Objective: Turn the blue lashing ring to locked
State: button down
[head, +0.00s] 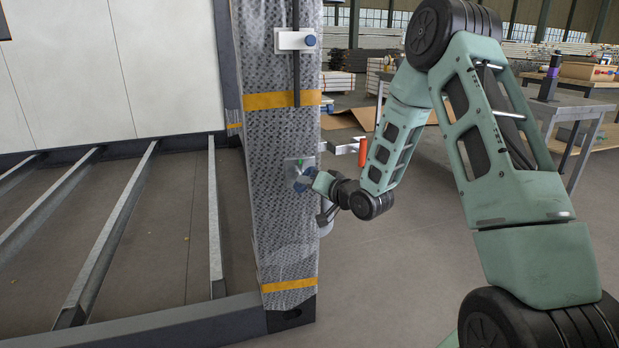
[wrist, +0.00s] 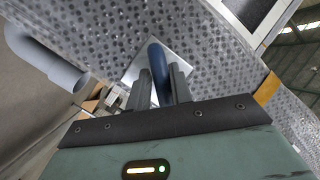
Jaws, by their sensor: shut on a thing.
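The blue lashing ring (head: 299,186) is on a small metal plate (head: 291,165) on the grey dimpled post (head: 281,222). A green mark shows on the plate above the ring. In the wrist view the ring (wrist: 157,62) stands up from its plate (wrist: 183,52) as a blue bar, tilted slightly in the picture. My gripper (wrist: 161,80) has one dark finger on each side of it and is shut on it. In the head view my gripper (head: 312,179) reaches the ring from the right and hides part of it.
A grey pipe end (wrist: 62,72) sticks out near the post. A metal bracket with a red-orange handle (head: 362,152) juts right of the post, close above my wrist. A white block with a blue knob (head: 310,41) is higher up. Open floor lies right of the post.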

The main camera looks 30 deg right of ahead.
jog(key=n, duration=0.2)
jog(key=r+n+g+h+p, duration=0.1)
jog(key=shift+w+a+r, duration=0.1)
jog(key=shift+w+a, duration=0.2)
jog(key=shift+a, duration=0.1)
jog(key=shift+a+n+g+h, duration=0.1)
jog(key=shift+n+g+h, duration=0.4)
jog(key=shift+n+h, duration=0.75)
jog(key=shift+f+n+y, duration=0.2)
jog(key=shift+n+y, duration=0.05)
jog(key=shift+n, duration=0.1)
jog(key=c, duration=1.4)
grip_release()
jog(key=shift+o, duration=0.2)
jog(key=shift+f, duration=0.1)
jog(key=shift+s+d+f, duration=0.1)
jog(key=shift+s+d, duration=0.05)
jog(key=shift+d, duration=0.05)
